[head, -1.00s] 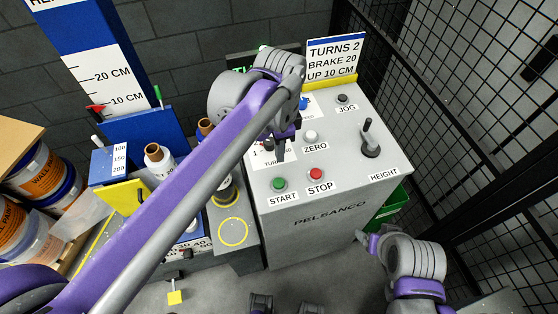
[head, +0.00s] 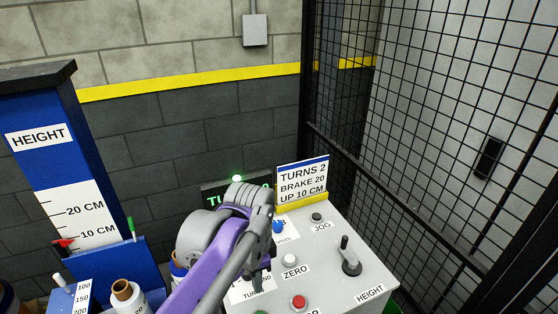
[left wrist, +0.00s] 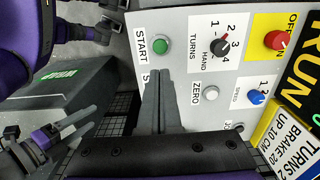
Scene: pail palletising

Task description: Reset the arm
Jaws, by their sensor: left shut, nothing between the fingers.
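My left gripper (head: 259,281) is over the grey control panel (head: 330,262) in the head view. In the left wrist view its two fingers (left wrist: 160,105) are together and empty, in front of the panel face. They cover part of the panel around the STOP label, and the red stop button is hidden there. The green START button (left wrist: 160,47), the turns knob (left wrist: 221,46) and the white ZERO button (left wrist: 211,93) are beside the fingers. Whether the fingertips touch the panel cannot be told. My right gripper (left wrist: 72,128) shows at the lower left of the left wrist view; its opening is unclear.
A sign reading TURNS 2, BRAKE 20, UP 10 CM (head: 303,182) stands behind the panel. A height joystick (head: 350,256) rises at its right. A black mesh fence (head: 420,130) bounds the right side.

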